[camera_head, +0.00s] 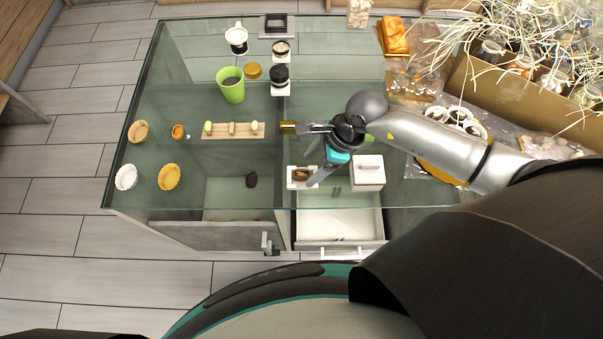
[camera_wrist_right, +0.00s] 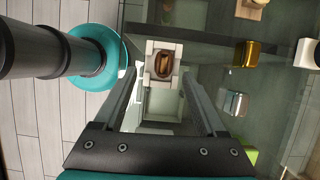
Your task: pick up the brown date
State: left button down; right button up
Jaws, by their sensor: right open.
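The brown date (camera_head: 302,175) lies in a small white holder (camera_head: 291,184) near the front edge of the glass table. In the right wrist view the brown date (camera_wrist_right: 163,61) shows in its holder (camera_wrist_right: 151,77), ahead of the fingertips and roughly centred between them. My right gripper (camera_head: 311,155) is open and empty above the table, its fingers spread on either side of the holder. One finger partly covers the holder in the head view. Contact between fingers and date cannot be told. My left gripper is not in view.
A white lidded box (camera_head: 369,170) stands just right of the holder. A gold cylinder (camera_head: 288,127) is close to one finger. A wooden strip (camera_head: 232,131), green cup (camera_head: 231,86) and tart shells (camera_head: 169,177) stand left. An open drawer (camera_head: 338,226) is in front.

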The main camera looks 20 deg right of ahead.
aim_at(304, 173)
jog(key=shift+w+d+x, duration=0.1)
jog(key=shift+w+x, duration=0.05)
jog(key=shift+x, duration=1.1)
jog(key=shift+w+d+x, duration=0.15)
jog(key=shift+x, duration=1.05)
jog(key=shift+c, duration=0.2)
jog(key=c, duration=1)
jog(key=shift+o, duration=0.2)
